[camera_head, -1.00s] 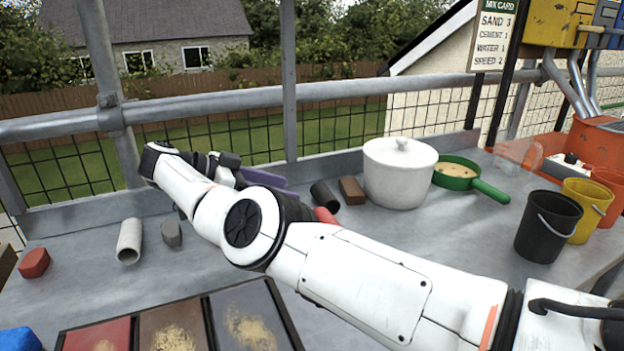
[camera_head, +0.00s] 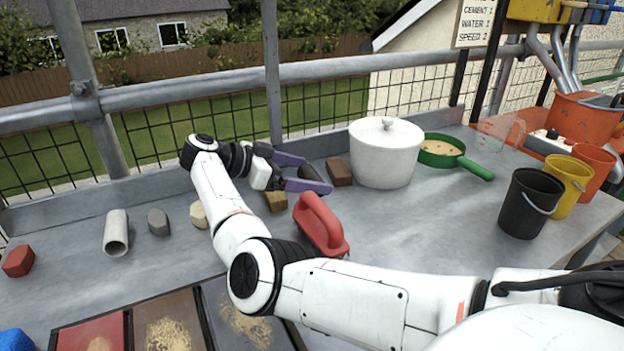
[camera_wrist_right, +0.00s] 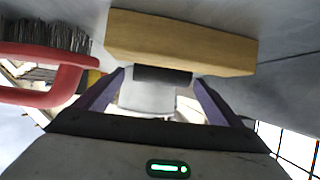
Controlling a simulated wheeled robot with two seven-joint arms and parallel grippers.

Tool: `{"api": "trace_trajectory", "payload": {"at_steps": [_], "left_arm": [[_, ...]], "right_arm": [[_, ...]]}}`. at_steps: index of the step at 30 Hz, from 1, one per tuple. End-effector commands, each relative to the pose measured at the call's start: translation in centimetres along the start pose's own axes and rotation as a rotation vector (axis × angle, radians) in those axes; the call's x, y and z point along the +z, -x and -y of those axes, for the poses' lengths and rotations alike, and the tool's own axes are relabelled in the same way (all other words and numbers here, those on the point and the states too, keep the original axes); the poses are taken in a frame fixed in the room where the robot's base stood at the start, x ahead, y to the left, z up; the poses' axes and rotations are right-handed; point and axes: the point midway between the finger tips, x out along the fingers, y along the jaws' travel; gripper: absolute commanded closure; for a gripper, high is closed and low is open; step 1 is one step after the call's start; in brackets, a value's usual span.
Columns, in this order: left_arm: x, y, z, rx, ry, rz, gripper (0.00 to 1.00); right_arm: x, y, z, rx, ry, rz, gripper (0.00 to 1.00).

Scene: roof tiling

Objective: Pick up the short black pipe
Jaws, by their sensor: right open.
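The short black pipe (camera_head: 310,173) lies on the grey worktop, left of the dark brown block. My right gripper (camera_head: 317,175) is open, with its two purple fingers low over the worktop on either side of the pipe. The fingers hide part of the pipe in the head view; contact cannot be told. My left gripper is not in view.
The tan block (camera_head: 276,201) and red-handled brush (camera_head: 320,224) sit close to my right gripper. The dark brown block (camera_head: 339,172) and white lidded pot (camera_head: 386,156) stand to its right. A pale pipe (camera_head: 116,232) lies at left. The worktop before the pot is clear.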

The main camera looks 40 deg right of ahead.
Motion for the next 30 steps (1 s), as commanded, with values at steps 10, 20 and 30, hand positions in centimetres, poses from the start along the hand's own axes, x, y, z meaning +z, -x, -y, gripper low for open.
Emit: {"api": "trace_trajectory", "payload": {"at_steps": [10, 20, 30], "left_arm": [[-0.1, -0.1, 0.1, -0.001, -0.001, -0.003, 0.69], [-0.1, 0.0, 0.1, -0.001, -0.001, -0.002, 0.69], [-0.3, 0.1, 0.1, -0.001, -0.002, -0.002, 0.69]], "right_arm": [[0.0, -2.1, 0.1, -0.001, 0.000, 0.001, 0.11], [0.0, -2.0, 0.1, 0.000, 0.000, 0.001, 0.53], [-0.8, -1.6, 0.1, -0.001, -0.003, 0.000, 0.54]]}}
